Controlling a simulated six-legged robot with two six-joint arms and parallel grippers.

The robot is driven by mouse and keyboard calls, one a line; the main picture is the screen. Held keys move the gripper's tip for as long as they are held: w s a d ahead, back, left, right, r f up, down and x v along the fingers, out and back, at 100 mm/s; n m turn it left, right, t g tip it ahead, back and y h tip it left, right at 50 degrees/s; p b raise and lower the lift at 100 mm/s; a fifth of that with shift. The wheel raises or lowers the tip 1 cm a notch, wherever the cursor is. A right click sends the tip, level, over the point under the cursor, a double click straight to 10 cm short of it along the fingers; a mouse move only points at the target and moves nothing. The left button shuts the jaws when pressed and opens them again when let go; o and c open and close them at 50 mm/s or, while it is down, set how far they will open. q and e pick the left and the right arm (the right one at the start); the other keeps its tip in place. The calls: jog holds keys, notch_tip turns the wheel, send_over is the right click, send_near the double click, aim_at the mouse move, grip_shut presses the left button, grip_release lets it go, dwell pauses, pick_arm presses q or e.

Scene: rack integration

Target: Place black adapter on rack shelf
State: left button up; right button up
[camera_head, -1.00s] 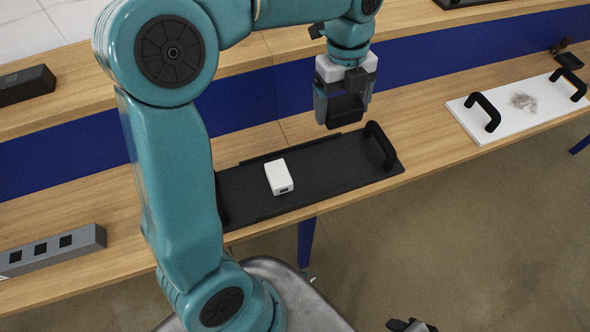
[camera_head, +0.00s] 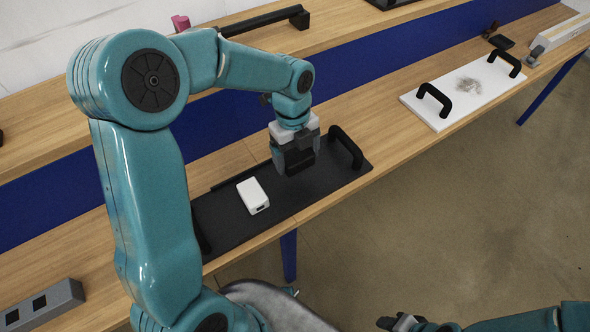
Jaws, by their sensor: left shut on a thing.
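My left gripper (camera_head: 294,168) is shut on the black adapter (camera_head: 300,157), a small dark block mostly hidden between the fingers. It holds the adapter over the right half of the black rack shelf (camera_head: 232,228), near its right handle. Whether the adapter touches the shelf I cannot tell, dark on dark. The shelf is a flat black tray with a raised handle at each end, lying on the wooden bench. A white adapter (camera_head: 252,194) lies on the shelf, left of my gripper. My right gripper (camera_head: 392,323) shows only in part at the bottom edge; its jaws are unclear.
A white tray with black handles (camera_head: 448,115) lies farther right on the bench. A grey socket strip (camera_head: 50,303) is at lower left. A long black bar (camera_head: 262,20) lies on the upper ledge. Bare bench (camera_head: 370,125) lies between the two trays.

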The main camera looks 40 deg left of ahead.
aim_at(296, 177)
pick_arm(q)
notch_tip(296, 177, down, 6)
jog(key=shift+r, duration=0.1)
jog(key=shift+b, duration=0.3)
jog(key=shift+f, duration=0.2)
jog(key=o, duration=1)
jog(key=shift+c, duration=0.2)
jog(key=shift+r, duration=0.25)
jog(key=r, duration=0.4)
jog(key=a+r+p, duration=0.1)
jog(key=r, duration=0.7)
jog(key=shift+w+a+p, duration=0.2)
jog(key=shift+w+p, duration=0.05)
jog(key=shift+p, duration=0.05)
jog(key=shift+f, duration=0.1)
